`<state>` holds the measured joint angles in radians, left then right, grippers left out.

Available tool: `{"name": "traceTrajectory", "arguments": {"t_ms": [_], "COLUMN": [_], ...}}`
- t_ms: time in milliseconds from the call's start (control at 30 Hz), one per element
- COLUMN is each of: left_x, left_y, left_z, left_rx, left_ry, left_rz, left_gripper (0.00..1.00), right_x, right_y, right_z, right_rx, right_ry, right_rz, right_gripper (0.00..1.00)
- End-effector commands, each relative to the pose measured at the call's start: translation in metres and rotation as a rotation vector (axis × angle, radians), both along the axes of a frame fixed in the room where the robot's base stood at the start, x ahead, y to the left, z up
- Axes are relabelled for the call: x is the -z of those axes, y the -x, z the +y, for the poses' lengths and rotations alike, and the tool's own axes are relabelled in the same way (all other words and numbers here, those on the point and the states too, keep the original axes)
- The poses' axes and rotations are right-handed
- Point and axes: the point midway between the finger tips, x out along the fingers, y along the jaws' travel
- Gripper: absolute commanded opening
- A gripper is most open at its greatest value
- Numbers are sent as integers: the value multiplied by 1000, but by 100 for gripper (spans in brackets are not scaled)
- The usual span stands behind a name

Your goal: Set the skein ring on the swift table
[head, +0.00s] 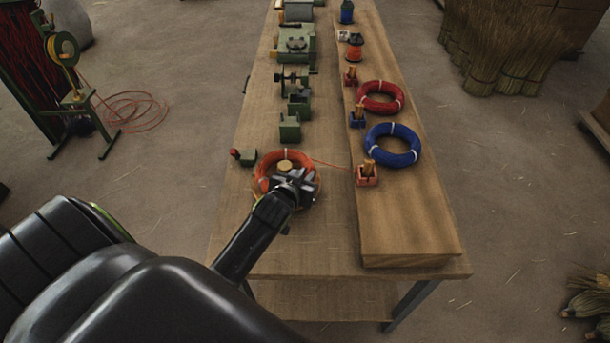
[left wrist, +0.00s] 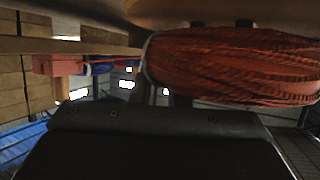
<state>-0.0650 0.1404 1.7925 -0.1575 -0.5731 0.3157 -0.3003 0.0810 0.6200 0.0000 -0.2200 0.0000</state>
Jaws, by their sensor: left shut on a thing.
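The orange skein ring (head: 266,165) lies around the round wooden hub (head: 285,166) of the swift table on the bench. My left gripper (head: 298,183) is shut on the ring's near right side. Only a little of the swift table's wooden disc (head: 314,200) shows, beside the gripper. In the left wrist view, which looks upside down, the ring (left wrist: 235,68) fills the upper right, close to the pale wooden disc (left wrist: 220,10). I cannot tell whether they touch. My right gripper is not in view.
An orange strand runs right to a red block with a wooden peg (head: 367,175). A blue ring (head: 392,146) and a red ring (head: 380,98) lie on the raised board (head: 405,225). Green machine parts (head: 290,128) line the bench behind. The bench's near end is clear.

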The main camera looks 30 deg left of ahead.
Motion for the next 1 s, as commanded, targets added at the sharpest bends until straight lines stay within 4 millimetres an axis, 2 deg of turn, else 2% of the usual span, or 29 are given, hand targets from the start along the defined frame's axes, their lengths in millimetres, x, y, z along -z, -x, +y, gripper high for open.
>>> {"name": "traceTrajectory", "arguments": {"t_ms": [1000], "left_x": [1], "left_y": [0], "left_z": [0], "left_rx": [0], "left_ry": [-1], "left_rz": [-1], "left_gripper": [0], "right_x": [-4], "right_y": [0], "right_z": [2], "right_rx": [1], "right_ry": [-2], "right_rz": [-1], "right_gripper": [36]}}
